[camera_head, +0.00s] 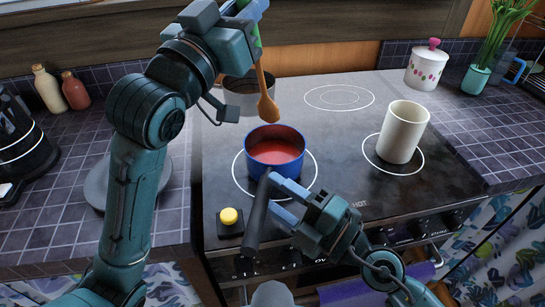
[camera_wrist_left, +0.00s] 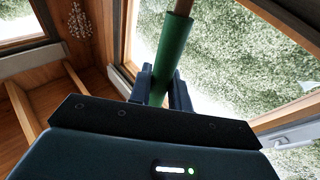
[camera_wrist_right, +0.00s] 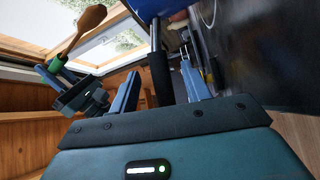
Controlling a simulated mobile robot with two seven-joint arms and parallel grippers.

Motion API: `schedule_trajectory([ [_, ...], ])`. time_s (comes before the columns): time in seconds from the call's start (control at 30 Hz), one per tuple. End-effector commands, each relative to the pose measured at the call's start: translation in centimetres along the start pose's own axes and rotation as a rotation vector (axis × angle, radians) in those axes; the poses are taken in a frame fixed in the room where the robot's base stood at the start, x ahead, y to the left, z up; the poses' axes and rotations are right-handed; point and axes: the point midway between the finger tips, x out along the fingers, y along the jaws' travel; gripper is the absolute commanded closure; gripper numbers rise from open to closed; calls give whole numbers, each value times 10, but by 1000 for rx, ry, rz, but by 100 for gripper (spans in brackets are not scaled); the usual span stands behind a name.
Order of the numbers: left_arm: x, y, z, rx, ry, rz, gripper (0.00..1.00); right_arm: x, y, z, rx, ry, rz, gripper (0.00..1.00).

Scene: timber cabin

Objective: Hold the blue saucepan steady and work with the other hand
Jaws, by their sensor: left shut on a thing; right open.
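The blue saucepan (camera_head: 262,163) stands on the front left burner ring with red contents inside. Its dark handle (camera_head: 256,222) points toward me. My right gripper (camera_head: 277,198) is open at the handle; in the right wrist view the handle (camera_wrist_right: 159,75) lies between the two spread fingers. My left gripper (camera_head: 252,14) is shut on the green grip of a wooden spoon (camera_head: 267,106), also visible in the left wrist view (camera_wrist_left: 173,52). The spoon hangs bowl down, above and behind the saucepan, apart from it.
A white cylindrical pot (camera_head: 402,133) stands on the front right burner. A grey pot (camera_head: 246,95) is at the back left, partly hidden by my left arm. A yellow button (camera_head: 229,216) sits near the stove's front left corner. The back right ring is clear.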

Motion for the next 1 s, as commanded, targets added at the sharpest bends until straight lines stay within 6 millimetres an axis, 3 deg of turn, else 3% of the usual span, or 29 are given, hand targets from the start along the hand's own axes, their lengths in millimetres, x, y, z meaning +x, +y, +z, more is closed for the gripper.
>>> schedule_trajectory([
  [0.7, 0, 0, 0, 0, 1, 0, 100, -78, -1, 0, 5, -1, -1, 52],
  [1.0, 0, 0, 0, 0, 1, 0, 100, -89, 0, 0, 0, 0, 0, 52],
])
